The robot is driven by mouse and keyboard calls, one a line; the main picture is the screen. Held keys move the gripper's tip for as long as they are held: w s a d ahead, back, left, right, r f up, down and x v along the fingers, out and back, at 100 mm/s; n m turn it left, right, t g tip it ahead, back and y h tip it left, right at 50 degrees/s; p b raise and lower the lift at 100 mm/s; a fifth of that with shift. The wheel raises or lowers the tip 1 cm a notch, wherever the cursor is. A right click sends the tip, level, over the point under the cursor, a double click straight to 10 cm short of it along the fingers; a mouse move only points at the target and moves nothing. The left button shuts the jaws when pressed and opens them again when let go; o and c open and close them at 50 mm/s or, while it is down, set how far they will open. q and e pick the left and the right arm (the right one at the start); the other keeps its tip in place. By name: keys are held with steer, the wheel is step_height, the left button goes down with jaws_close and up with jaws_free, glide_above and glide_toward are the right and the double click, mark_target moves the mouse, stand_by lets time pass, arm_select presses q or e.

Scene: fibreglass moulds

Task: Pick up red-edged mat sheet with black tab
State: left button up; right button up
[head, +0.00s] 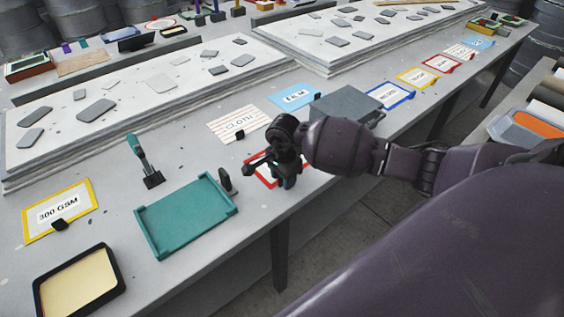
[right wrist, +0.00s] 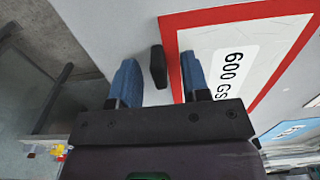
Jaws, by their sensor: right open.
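The red-edged mat sheet (right wrist: 240,60) has a white label reading "600 GS", cut off by the frame, in the right wrist view. Its black tab (right wrist: 158,67) stands at the sheet's edge, between the two blue fingertips of my open right gripper (right wrist: 159,75), with gaps showing on both sides. One finger overlaps the red border in the picture. In the head view the sheet (head: 262,179) lies near the table's front edge, mostly hidden under my right gripper (head: 284,178). Its tab cannot be made out there. My left gripper is not in view.
A teal tray (head: 186,215) lies left of the sheet. A striped "CLOTH" sheet (head: 238,124) and a grey box (head: 346,104) are behind it. A yellow-edged "300 GSM" sheet (head: 60,211) and a black-rimmed tray (head: 78,284) are at left.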

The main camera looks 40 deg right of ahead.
steer(key=shift+c, duration=0.3)
jaws_close()
steer(key=shift+r, duration=0.1)
step_height(320, 180, up, 20)
stand_by(0.4)
